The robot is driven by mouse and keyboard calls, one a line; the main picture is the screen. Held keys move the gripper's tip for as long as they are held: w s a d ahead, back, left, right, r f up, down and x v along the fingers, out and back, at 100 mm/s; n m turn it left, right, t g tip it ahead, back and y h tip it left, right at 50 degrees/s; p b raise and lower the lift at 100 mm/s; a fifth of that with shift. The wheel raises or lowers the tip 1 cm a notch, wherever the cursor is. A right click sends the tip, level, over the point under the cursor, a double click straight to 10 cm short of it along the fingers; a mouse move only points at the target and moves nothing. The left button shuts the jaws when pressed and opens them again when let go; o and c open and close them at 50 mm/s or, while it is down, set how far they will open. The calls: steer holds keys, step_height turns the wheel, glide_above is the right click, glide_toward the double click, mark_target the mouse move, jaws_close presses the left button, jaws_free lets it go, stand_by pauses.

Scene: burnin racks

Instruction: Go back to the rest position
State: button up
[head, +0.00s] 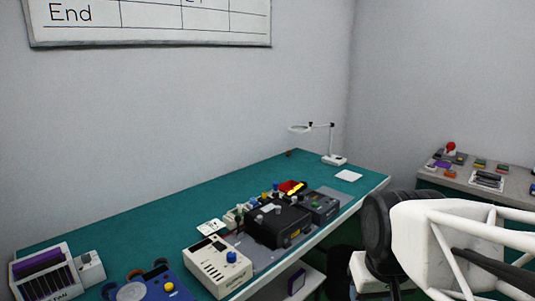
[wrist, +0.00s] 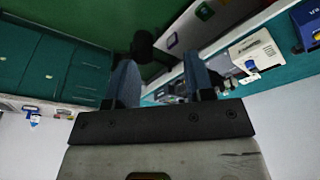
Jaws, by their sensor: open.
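My gripper (wrist: 161,84) shows in the wrist view, with its two bluish fingers apart and nothing held between them. It is clear of the bench top, and the wrist picture looks tilted or upside down. In the head view I cannot make out the gripper's fingers. The green-topped bench (head: 160,224) runs along the wall in the head view. On it stand a white box with a blue knob (head: 217,264), a black device (head: 279,222) and a blue device (head: 160,285). The white box also shows in the wrist view (wrist: 252,52).
A white rack with dark slots (head: 45,272) stands at the bench's near left. A magnifier lamp (head: 333,158) stands at the far end. A side table (head: 456,178) with small parts is at the right. Bare bench lies along the wall.

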steer(key=shift+s+d+f+m, duration=0.15)
steer(key=shift+s+f, duration=0.2)
steer(key=shift+s, duration=0.45)
steer(key=shift+s+d+f+m, duration=0.15)
steer(key=shift+s+f, duration=0.2)
steer(key=shift+s, duration=0.45)
stand_by(0.9)
